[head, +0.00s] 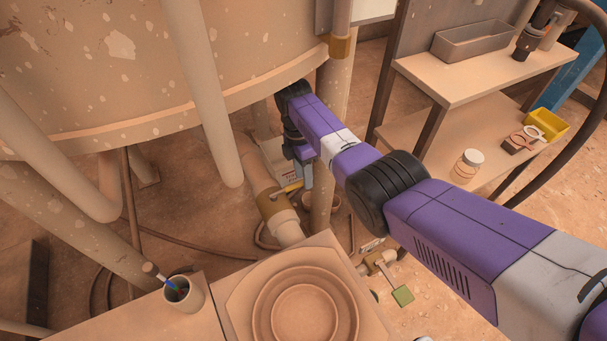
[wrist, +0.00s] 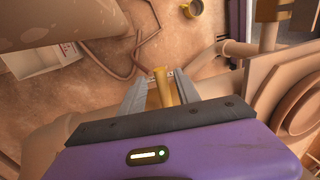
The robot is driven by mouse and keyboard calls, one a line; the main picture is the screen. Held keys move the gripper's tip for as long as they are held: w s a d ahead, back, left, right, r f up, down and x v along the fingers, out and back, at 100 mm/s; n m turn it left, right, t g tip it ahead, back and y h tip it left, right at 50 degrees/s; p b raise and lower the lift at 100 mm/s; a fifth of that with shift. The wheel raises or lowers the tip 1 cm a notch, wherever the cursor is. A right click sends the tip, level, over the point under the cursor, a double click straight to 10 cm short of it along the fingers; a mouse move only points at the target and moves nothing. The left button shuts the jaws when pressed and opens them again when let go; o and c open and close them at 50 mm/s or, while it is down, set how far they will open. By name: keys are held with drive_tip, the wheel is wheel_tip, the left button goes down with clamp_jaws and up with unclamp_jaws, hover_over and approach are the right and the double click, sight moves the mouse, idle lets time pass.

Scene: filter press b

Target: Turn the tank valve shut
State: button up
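The tank valve (head: 271,204) is a brass-coloured body on the pale pipe under the big tank. Its yellow lever (head: 291,187) points to the right in the head view, toward my gripper (head: 305,178), which hangs at the end of my purple arm. In the wrist view the yellow lever (wrist: 164,90) stands between the two grey fingers of my gripper (wrist: 162,78). A gap shows on each side of the lever, so the fingers look open around it. Contact with the lever is not visible. My wrist hides part of the valve's surroundings.
The tank (head: 110,60) and its pale legs crowd the left. A bench with a round dish (head: 305,312) and a pen cup (head: 185,293) stands in front. Shelves (head: 480,70) stand at right.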

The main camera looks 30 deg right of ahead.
drive_tip(key=shift+r, duration=0.1)
wheel_tip(320, 180, up, 8)
drive_tip(key=w+p, duration=0.1)
drive_tip(key=shift+w+f+p, duration=0.25)
drive_tip(key=shift+p, duration=0.1)
idle(0.4)
